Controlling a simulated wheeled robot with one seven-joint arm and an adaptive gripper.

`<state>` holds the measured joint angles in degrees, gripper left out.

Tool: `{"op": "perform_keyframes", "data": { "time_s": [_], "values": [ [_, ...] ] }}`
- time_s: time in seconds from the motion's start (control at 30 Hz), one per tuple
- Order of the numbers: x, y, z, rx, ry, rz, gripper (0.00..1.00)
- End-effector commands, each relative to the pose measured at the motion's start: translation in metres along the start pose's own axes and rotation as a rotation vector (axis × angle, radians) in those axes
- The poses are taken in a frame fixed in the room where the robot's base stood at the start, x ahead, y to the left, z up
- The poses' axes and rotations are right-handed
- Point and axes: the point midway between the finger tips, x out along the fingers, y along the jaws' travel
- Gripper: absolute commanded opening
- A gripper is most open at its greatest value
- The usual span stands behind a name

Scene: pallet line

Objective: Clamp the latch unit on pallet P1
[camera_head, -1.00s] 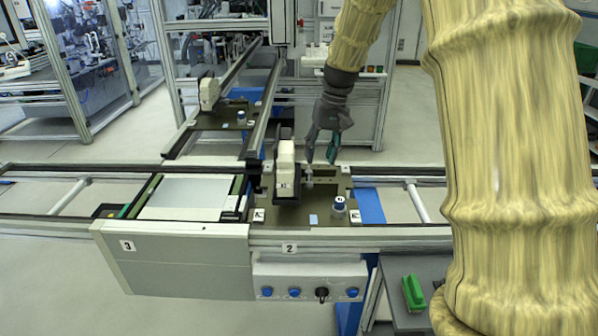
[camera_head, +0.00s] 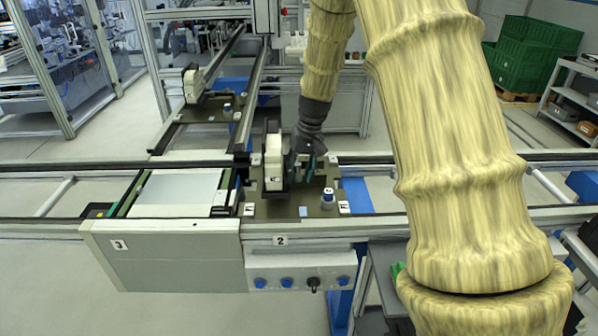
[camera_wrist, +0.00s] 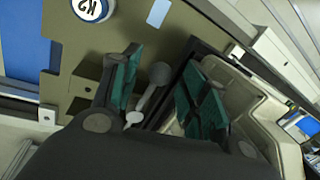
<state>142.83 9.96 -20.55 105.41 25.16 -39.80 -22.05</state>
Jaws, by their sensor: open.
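The near pallet (camera_head: 260,208) is an olive plate on the conveyor; I cannot read a P1 mark on it. Its latch unit (camera_head: 273,163) is an upright cream block in a black frame, also seen in the wrist view (camera_wrist: 255,105). A grey lever (camera_wrist: 147,101) with a round knob stands beside the block. My gripper (camera_head: 308,170) is low over this pallet, right of the block. In the wrist view my gripper (camera_wrist: 160,84) is open, its green pads either side of the lever with gaps visible. Contact is not clear.
A blue-and-white round cap (camera_head: 327,196) stands on the pallet's right side. A second pallet with a similar unit (camera_head: 192,86) sits on the back-left track. A control box (camera_head: 300,270) with blue buttons hangs in front. Green crates (camera_head: 530,58) stand back right.

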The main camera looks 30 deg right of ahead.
Motion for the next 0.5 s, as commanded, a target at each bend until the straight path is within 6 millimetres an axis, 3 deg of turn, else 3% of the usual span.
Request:
{"op": "perform_keyframes", "data": {
  "time_s": [0.37,0.5],
  "values": [
    [0.004,0.0001,-0.0002,0.001,0.001,0.0,0.44],
    [0.0039,0.0002,-0.0002,0.001,0.001,0.0,0.19]
  ]
}}
